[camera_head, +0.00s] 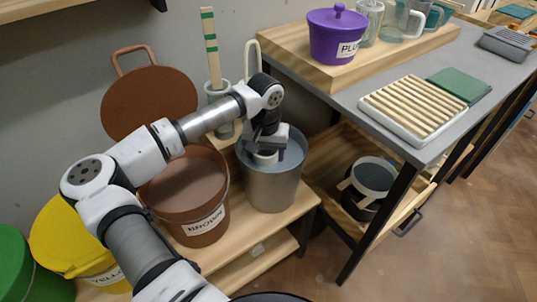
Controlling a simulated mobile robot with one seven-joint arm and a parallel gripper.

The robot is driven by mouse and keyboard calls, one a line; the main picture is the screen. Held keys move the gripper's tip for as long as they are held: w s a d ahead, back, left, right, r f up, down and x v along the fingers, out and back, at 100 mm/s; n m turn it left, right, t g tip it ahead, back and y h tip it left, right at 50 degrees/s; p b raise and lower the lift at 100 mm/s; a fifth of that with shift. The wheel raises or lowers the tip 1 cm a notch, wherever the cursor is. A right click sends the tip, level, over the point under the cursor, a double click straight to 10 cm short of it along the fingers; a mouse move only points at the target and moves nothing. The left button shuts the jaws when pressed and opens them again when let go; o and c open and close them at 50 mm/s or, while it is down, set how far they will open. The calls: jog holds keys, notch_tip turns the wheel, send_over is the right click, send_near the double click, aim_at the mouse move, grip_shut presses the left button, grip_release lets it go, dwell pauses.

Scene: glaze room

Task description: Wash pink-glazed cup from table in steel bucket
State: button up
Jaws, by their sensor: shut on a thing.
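The steel bucket (271,190) stands on the low wooden shelf at the centre, with grey-blue liquid inside. My gripper (267,147) points down into the bucket's mouth. It is shut on a small pale cup (265,158), which sits inside the rim at the liquid. The cup's lower part is hidden, and its pink glaze is hard to make out at this size. My arm reaches in from the lower left.
A brown labelled bucket (190,205) stands close on the left, its lid (148,103) leaning behind. Yellow (72,240) and green (30,268) containers are farther left. On the right, a grey table (420,135) holds a slatted rack (411,108) and a purple lidded pot (336,38).

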jog(key=shift+d, duration=0.1)
jog(key=shift+w+d, duration=0.6)
jog(key=shift+d, duration=0.1)
jog(key=shift+s+a, duration=0.1)
jog(key=shift+s+a+b, duration=0.4)
jog(key=shift+s+a, duration=0.1)
jog(key=shift+a, duration=0.2)
dwell(0.3)
jog(key=shift+w+d, duration=0.6)
jog(key=shift+d, duration=0.2)
jog(key=shift+s+a, duration=0.15)
